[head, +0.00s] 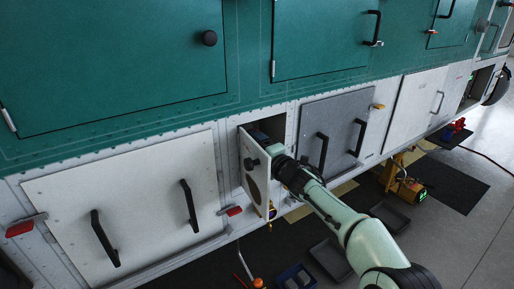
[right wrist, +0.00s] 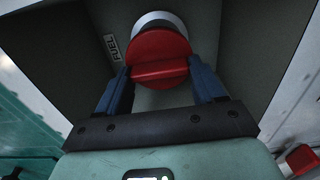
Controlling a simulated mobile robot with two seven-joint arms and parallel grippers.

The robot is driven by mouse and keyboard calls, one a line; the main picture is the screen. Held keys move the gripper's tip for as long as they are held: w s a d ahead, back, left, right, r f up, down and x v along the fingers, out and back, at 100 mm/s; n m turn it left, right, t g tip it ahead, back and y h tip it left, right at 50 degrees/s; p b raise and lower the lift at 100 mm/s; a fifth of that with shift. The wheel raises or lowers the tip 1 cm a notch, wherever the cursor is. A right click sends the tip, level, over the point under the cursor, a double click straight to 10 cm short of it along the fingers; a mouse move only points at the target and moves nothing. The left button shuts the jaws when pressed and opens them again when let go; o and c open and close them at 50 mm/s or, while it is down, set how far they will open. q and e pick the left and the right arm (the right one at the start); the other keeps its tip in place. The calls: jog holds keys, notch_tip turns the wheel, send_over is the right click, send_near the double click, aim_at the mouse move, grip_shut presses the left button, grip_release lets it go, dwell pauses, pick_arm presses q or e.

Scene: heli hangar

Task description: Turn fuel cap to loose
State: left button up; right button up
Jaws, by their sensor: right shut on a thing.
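The red round fuel cap (right wrist: 160,50) sits in a dark recess in the right wrist view, on a pale ring (right wrist: 158,19). A "FUEL" label (right wrist: 112,47) is to its left. My right gripper (right wrist: 160,76) has its two blue fingers on either side of the cap's raised bar, shut on the cap. In the head view my right arm reaches into an open compartment (head: 268,128) in the white lower hull. The arm hides the right gripper and cap there. My left gripper is not in view.
A small open door (head: 255,172) with a black knob stands left of my right arm. Trays (head: 330,258) and a yellow jack (head: 408,188) are on the floor below. A red latch (right wrist: 302,158) is at the right wrist view's lower right.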

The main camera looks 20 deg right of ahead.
jog(key=o, duration=1)
jog(key=shift+o, duration=0.2)
jog(key=shift+s, duration=0.1)
jog(key=shift+s+d, duration=0.1)
jog(key=shift+s, duration=0.15)
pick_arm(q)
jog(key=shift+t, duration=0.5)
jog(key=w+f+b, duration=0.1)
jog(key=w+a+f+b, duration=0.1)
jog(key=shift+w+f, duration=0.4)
pick_arm(e)
jog(key=s+d, duration=0.1)
jog(key=s, duration=1.1)
jog(key=shift+s+d, duration=0.3)
jog(key=shift+d, duration=0.05)
